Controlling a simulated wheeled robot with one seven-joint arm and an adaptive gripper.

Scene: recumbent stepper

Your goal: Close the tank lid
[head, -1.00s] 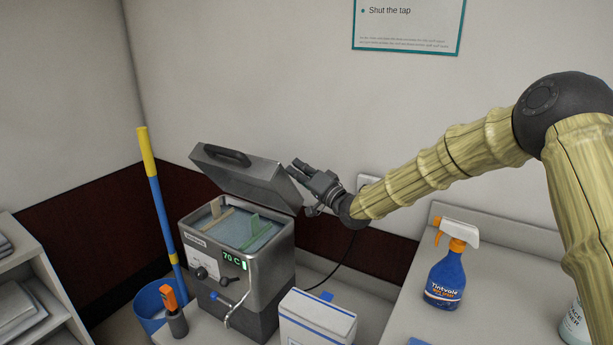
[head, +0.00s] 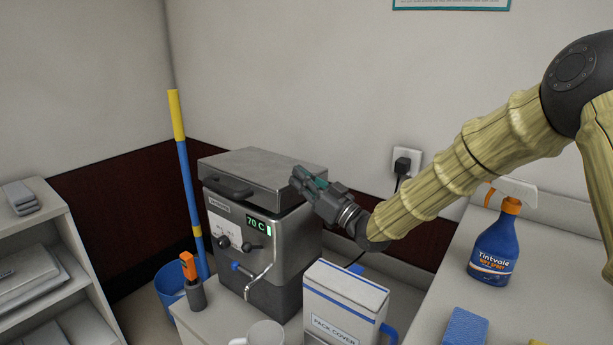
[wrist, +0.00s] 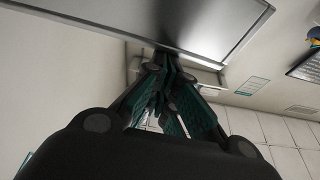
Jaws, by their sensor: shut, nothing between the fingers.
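The tank (head: 262,255) is a grey metal box with a dial, a lit "70 C" display and a small tap on its front. Its lid (head: 265,168) lies nearly flat over the top, with a dark handle on the front edge; whether it is fully seated is hard to tell. My gripper (head: 300,178) is shut and empty, with its fingertips at the lid's right end; touching or just apart cannot be told. In the wrist view the shut fingers (wrist: 165,70) point at a grey panel edge, probably the lid (wrist: 195,22).
A white pack-cover box (head: 345,305) and a white mug (head: 262,335) stand in front of the tank. A blue spray bottle (head: 494,243) and a blue sponge (head: 465,326) are on the right counter. A blue bucket (head: 172,285) with a mop handle stands at left.

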